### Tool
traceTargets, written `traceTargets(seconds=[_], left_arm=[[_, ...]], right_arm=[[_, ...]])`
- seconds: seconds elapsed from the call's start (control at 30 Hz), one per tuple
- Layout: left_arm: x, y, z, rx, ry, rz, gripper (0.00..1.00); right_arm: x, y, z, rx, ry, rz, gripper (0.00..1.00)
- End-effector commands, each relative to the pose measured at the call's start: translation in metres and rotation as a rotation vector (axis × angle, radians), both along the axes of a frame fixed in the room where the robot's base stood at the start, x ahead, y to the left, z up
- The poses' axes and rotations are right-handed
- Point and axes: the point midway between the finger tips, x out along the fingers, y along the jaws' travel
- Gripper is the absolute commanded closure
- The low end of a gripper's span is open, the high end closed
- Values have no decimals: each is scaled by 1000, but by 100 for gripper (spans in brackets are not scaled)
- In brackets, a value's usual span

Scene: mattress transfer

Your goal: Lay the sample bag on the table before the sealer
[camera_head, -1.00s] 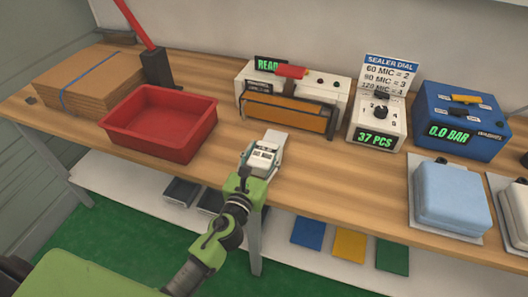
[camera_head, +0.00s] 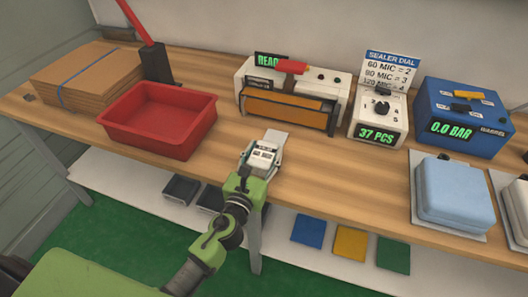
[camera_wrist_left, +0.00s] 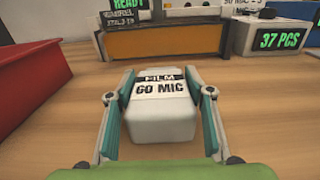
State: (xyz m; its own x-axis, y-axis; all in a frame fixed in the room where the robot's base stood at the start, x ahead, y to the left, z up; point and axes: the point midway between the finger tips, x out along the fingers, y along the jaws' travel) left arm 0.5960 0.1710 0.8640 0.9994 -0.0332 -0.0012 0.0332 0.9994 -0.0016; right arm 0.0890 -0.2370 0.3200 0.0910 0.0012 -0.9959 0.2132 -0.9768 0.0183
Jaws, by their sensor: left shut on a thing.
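The sample bag (camera_head: 275,138) is white, with a label that reads FILM 60 MIC in the left wrist view (camera_wrist_left: 160,112). My left gripper (camera_head: 262,160) is shut on it, with one finger along each side; the fingers also show in the left wrist view (camera_wrist_left: 161,105). The bag is over the front part of the table (camera_head: 325,165), before the sealer (camera_head: 287,110) and apart from it. I cannot tell whether the bag touches the wood. The sealer is a white box with an orange front, a red handle and a green READY display. My right gripper is not in view.
A red tray (camera_head: 115,128) stands left of the bag. The sealer dial box (camera_head: 365,112) reads 37 PCS, beside a blue box (camera_head: 462,105) reading 0.0 BAR. A light blue container (camera_head: 455,190) stands at right. Bare wood lies between bag and sealer.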

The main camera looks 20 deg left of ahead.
Motion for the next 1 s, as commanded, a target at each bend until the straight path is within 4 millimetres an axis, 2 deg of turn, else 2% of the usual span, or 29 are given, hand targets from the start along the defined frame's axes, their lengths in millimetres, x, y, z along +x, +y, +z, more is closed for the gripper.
traceTargets(seconds=[0.03,0.07,0.13,0.47,0.57,0.67,1.0], left_arm=[[0,0,-2,0,-1,0,76],[0,0,-2,0,-1,0,49],[0,0,-1,0,-1,0,32],[-1,0,-2,1,1,0,32],[-6,0,-2,0,2,0,32],[-19,1,-3,1,3,0,32],[-88,3,-3,1,4,0,32]], right_arm=[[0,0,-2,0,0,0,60],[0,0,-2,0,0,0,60],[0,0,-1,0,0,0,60],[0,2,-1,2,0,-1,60],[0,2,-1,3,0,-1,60],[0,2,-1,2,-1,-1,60],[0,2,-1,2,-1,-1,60]])
